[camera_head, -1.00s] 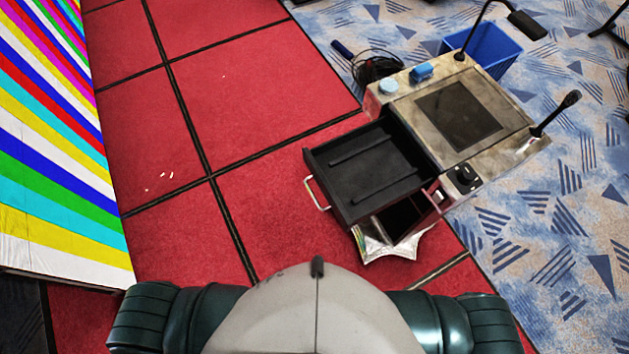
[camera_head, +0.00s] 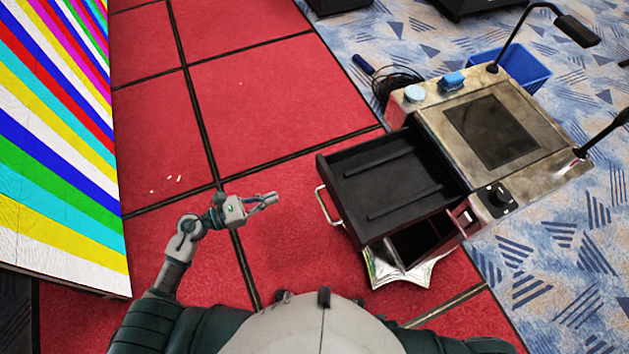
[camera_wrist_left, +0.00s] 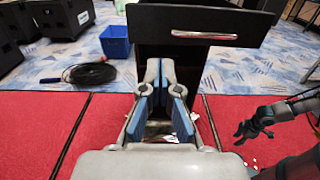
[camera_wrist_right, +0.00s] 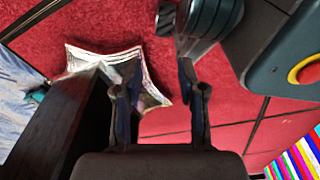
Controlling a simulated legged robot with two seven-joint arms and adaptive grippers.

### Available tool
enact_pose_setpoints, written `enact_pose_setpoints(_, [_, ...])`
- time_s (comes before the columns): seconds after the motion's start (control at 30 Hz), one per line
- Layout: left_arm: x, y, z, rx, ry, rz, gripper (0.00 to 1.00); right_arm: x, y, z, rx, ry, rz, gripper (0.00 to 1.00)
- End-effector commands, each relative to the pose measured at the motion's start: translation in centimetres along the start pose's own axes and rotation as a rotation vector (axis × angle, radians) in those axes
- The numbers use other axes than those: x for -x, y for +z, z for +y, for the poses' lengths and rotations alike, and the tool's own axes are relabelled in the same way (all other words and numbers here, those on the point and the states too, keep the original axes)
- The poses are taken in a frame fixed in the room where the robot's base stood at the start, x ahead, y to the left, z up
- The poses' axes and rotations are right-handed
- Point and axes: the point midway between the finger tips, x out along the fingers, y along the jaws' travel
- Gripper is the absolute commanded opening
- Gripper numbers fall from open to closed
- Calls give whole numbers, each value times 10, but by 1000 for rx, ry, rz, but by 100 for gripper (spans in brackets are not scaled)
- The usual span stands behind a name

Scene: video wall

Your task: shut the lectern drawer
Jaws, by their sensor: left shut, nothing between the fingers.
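The lectern (camera_head: 570,165) stands on the right side of the head view. Its black drawer (camera_head: 385,180) is pulled far out toward the left and looks empty apart from ridges on its floor. The drawer's silver handle (camera_head: 327,206) faces left; it also shows in the left wrist view (camera_wrist_left: 204,36). My left gripper (camera_head: 273,199) is shut and empty, left of the handle and apart from it, pointing toward the drawer. My right gripper (camera_wrist_right: 158,85) is hidden in the head view; in its wrist view its fingers are spread and empty, beside a dark panel.
A crumpled silvery star-shaped thing (camera_head: 400,272) lies on the red floor below the drawer. A blue bin (camera_head: 520,65) and a cable coil (camera_head: 398,88) are behind the lectern. A striped video wall (camera_head: 60,150) stands at left.

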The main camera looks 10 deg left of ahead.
Motion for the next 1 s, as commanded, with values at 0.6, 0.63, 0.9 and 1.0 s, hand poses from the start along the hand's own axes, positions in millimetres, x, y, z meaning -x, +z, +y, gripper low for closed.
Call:
enact_pose_setpoints(0.6, [-116,4,2,9,4,-6,0,-13,76,-1,11,-1,-35,40])
enact_pose_setpoints(0.63, [-119,3,2,10,4,-6,0,-13,78,-1,11,-1,-35,40])
enact_pose_setpoints(0.9, [-132,1,2,9,4,-4,0,-14,88,-1,13,-1,-39,40])
enact_pose_setpoints(1.0, [-132,1,2,9,4,-3,0,-15,88,-1,13,-1,-39,40])
